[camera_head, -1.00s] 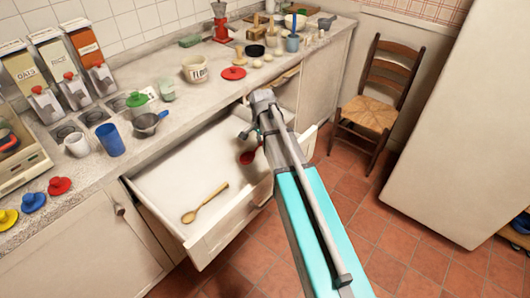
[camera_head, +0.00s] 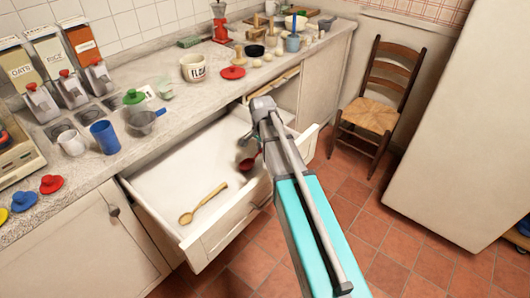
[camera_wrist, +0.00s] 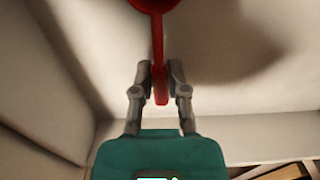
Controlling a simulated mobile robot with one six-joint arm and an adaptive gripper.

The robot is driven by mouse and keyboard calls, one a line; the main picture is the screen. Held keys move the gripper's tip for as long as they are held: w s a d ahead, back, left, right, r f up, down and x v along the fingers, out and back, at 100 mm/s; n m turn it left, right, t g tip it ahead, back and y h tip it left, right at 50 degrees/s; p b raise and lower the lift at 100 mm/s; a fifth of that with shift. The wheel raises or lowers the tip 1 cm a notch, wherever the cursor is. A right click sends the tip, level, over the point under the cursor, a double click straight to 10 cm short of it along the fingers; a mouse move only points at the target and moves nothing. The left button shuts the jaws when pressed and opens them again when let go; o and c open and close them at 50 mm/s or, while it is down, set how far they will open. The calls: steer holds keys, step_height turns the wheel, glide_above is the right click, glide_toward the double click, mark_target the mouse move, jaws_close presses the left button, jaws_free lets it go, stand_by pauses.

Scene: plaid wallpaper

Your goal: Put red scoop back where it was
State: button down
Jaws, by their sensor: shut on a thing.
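The red scoop (camera_wrist: 158,40) is between the fingers of my gripper (camera_wrist: 160,80) in the wrist view. The fingers are shut on its handle, and its round bowl is cut off at the top edge. In the head view the red scoop (camera_head: 252,160) shows at the right end of the open drawer (camera_head: 165,185), with my arm partly covering it. The scoop casts a dark shadow on the drawer's pale floor in the wrist view. I cannot tell whether the scoop touches the floor.
A wooden spoon (camera_head: 203,203) lies in the drawer's front part. A chair (camera_head: 370,110) stands to the right. The drawer's middle is clear.

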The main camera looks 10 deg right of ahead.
steer(key=shift+f, duration=0.15)
steer(key=c, duration=0.7)
jaws_free()
steer(key=shift+o, duration=0.2)
steer(key=shift+r, duration=0.2)
step_height(320, 180, up, 12)
steer(key=p, duration=1.2)
